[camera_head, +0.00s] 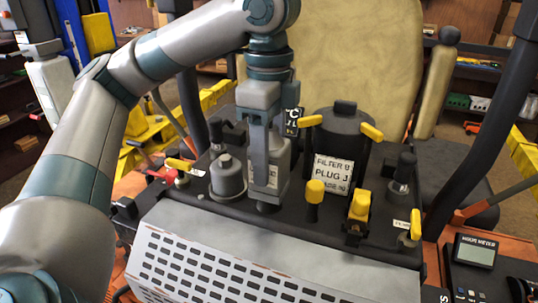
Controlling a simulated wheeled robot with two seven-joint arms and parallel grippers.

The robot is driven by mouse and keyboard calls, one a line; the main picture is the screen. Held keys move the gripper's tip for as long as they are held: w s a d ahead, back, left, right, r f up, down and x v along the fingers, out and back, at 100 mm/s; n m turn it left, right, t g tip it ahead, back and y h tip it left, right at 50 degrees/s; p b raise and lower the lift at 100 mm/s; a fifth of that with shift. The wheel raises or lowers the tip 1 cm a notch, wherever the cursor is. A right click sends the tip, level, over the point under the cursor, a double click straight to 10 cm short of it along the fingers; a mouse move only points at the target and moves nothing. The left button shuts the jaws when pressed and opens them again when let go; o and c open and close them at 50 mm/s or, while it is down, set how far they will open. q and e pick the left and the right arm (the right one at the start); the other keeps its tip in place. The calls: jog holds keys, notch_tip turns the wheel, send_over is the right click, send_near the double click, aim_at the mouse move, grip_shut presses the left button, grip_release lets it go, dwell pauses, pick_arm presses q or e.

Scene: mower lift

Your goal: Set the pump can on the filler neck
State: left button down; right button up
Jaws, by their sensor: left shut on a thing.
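My left arm comes in from the left and bends down over the machine deck. My left gripper (264,170) points down and is shut on the pump can (282,155), a grey body with a pale label on its lower part. The gripper's fingers cover much of the can's front. A short black round fitting (268,207), which looks like the filler neck, shows directly below the fingers. I cannot tell whether the can touches it or hangs just above it. My right gripper is not in view.
A grey domed canister (228,181) stands close left of the gripper. A black filter housing (341,140) with yellow handles stands close right. Yellow-topped levers (314,193) rise in front. A perforated grey cover (230,262) lies nearer, and a tan seat (375,45) stands behind.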

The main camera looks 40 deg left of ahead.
aim_at(270, 127)
pick_arm(q)
jog(key=shift+f, duration=0.15)
jog(key=shift+f, duration=0.7)
jog(key=c, duration=0.8)
grip_release()
jog(key=shift+f, duration=0.1)
jog(key=shift+o, duration=0.2)
jog(key=shift+s+r, duration=0.1)
jog(key=shift+r, duration=3.95)
